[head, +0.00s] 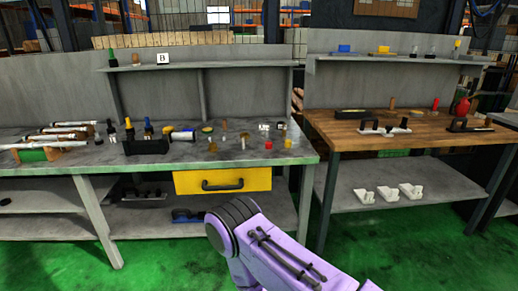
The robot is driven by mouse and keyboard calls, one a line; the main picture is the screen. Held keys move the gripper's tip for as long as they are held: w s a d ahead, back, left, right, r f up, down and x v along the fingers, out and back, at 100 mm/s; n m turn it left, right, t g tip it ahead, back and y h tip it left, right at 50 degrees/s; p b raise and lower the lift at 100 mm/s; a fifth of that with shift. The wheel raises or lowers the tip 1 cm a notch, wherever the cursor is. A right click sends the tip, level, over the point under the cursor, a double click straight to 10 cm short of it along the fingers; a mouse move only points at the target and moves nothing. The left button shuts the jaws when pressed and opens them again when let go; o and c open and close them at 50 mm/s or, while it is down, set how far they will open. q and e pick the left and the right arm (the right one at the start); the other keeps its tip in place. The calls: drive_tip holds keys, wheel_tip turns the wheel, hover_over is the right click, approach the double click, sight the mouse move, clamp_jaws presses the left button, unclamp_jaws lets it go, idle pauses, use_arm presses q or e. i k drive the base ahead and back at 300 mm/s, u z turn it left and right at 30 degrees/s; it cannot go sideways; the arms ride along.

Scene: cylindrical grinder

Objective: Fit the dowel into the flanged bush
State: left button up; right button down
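Several small parts stand on the right half of the grey workbench (200,158) in the head view. They include a tan upright peg-like piece (224,125), a small brownish piece (213,147), a short upright piece (244,138) and a yellow piece (289,143). They are too small to tell which is the dowel and which is the flanged bush. Neither of my grippers shows. A purple link of my arm with a dark joint rises from the bottom right, in front of and below the bench, apart from these parts.
A black holder (146,146) with upright tools stands on the grey bench, left of the small parts. White rods on a rack (50,143) lie farther left. A yellow drawer (222,180) is under the bench top. A wooden bench (390,142) stands to the right. Green floor lies in front.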

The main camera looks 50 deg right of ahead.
sight(213, 147)
drive_tip(key=z, duration=0.7)
drive_tip(key=i, duration=0.35)
drive_tip(key=z, duration=0.85)
drive_tip(key=i, duration=1)
drive_tip(key=u, duration=0.2)
